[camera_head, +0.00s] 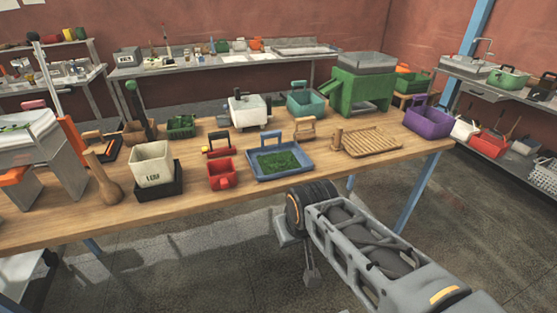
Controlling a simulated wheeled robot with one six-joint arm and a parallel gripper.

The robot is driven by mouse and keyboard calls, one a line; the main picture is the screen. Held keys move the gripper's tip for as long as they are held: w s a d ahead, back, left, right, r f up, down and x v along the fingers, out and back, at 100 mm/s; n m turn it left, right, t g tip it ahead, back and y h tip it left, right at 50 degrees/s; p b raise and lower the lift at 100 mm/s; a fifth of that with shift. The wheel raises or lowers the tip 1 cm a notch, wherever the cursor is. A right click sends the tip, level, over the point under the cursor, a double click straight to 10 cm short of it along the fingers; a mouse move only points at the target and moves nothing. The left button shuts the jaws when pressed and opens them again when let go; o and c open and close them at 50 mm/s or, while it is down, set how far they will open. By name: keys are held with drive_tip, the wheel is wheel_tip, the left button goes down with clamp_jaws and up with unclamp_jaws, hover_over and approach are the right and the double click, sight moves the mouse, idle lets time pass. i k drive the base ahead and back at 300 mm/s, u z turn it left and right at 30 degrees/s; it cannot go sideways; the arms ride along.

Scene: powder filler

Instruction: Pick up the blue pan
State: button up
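The blue pan (256,172) lies flat near the front edge of the wooden table, right of its middle. It is a shallow rectangular tray with green granular material inside and a raised blue handle at its back. My gripper (309,274) hangs in front of the table edge, below and slightly right of the pan in the picture. It is apart from the pan. My grey arm hides part of the gripper, and its fingers are too small and dark to tell open from shut.
A red bin (222,176) stands close left of the pan, and a wooden slatted tray (368,142) lies to its right. A purple basket (428,122) sits at the right end.

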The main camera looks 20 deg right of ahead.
sight(280, 160)
drive_tip(key=z, duration=1.1)
drive_tip(key=i, duration=1.6)
drive_tip(key=u, duration=2.1)
